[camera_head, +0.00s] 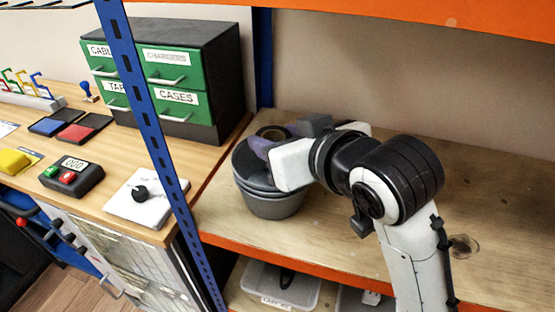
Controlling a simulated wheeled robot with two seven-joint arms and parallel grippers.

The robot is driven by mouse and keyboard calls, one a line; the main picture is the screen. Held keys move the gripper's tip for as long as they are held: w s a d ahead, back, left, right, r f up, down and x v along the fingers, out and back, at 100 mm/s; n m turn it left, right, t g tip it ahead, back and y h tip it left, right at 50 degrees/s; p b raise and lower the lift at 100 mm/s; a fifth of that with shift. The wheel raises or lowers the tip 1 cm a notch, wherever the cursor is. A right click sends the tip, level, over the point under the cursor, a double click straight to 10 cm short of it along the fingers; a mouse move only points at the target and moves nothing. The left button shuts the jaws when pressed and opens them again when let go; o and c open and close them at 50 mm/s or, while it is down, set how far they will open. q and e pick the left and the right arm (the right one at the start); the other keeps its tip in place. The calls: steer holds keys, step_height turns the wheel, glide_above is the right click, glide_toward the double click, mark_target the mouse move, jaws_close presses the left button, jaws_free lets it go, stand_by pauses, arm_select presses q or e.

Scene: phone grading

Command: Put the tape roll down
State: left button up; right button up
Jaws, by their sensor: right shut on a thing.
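My right gripper (282,138) reaches in from the right, over the mouth of a stack of grey bowls (276,207) on the wooden shelf. The fingers and the white gripper body cover part of the roll and of the top bowl's opening. I cannot tell whether the roll touches the bowl. My left gripper is not in view.
The shelf board (480,205) is clear to the right of my arm. A blue upright (150,130) stands between the shelf and a desk with a green drawer cabinet (176,78), a counter box (72,174) and stamp pads. A clear bin (283,288) sits below the shelf.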

steer(key=shift+f, duration=2.15)
steer(key=shift+f, duration=0.1)
steer(key=shift+f, duration=0.5)
steer(key=o, duration=1)
steer(key=shift+f, duration=0.1)
